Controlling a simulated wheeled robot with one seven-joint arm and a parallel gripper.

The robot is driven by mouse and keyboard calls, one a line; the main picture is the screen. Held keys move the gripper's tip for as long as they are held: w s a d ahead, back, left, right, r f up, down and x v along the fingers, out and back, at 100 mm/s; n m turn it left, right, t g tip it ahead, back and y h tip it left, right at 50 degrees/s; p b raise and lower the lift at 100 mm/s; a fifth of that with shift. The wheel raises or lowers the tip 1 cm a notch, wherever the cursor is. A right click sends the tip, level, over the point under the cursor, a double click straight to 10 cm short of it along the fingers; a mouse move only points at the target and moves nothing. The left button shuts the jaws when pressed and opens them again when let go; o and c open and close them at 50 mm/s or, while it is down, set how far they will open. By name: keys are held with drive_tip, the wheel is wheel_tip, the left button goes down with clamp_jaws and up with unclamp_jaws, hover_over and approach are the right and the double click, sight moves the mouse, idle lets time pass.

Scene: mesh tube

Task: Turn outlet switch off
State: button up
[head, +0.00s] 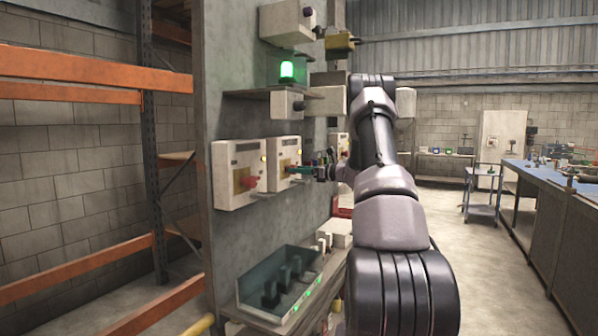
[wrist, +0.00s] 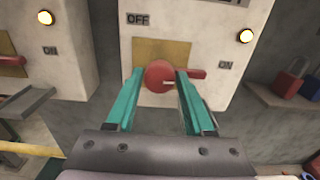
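The outlet switch is a red round knob (wrist: 159,75) with a short red handle reaching right, toward the ON label. It sits on a yellowish plate on a pale box (wrist: 205,45), with an OFF label at upper left. The box is the right one of two in the head view (head: 285,155). My gripper (wrist: 159,72) has teal fingers, open, one on each side of the knob. The right fingertip is by the handle; whether it touches cannot be told. In the head view my gripper (head: 302,170) is at the box front, with the knob hidden.
A similar box (head: 237,175) with a red knob stands close on the left. A lit yellow lamp (wrist: 245,36) is at the box's upper right. A shelf with padlocks (wrist: 288,85) is at right. A glass-sided tray (head: 280,285) lies below.

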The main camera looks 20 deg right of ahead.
clamp_jaws()
drive_tip(key=shift+n, duration=0.4)
drive_tip(key=shift+s+a+f+n, duration=0.1)
drive_tip(key=shift+n, duration=4.15)
drive_tip(key=shift+f+n, duration=0.1)
drive_tip(key=shift+n, duration=4.15)
drive_tip(key=o, duration=0.6)
unclamp_jaws()
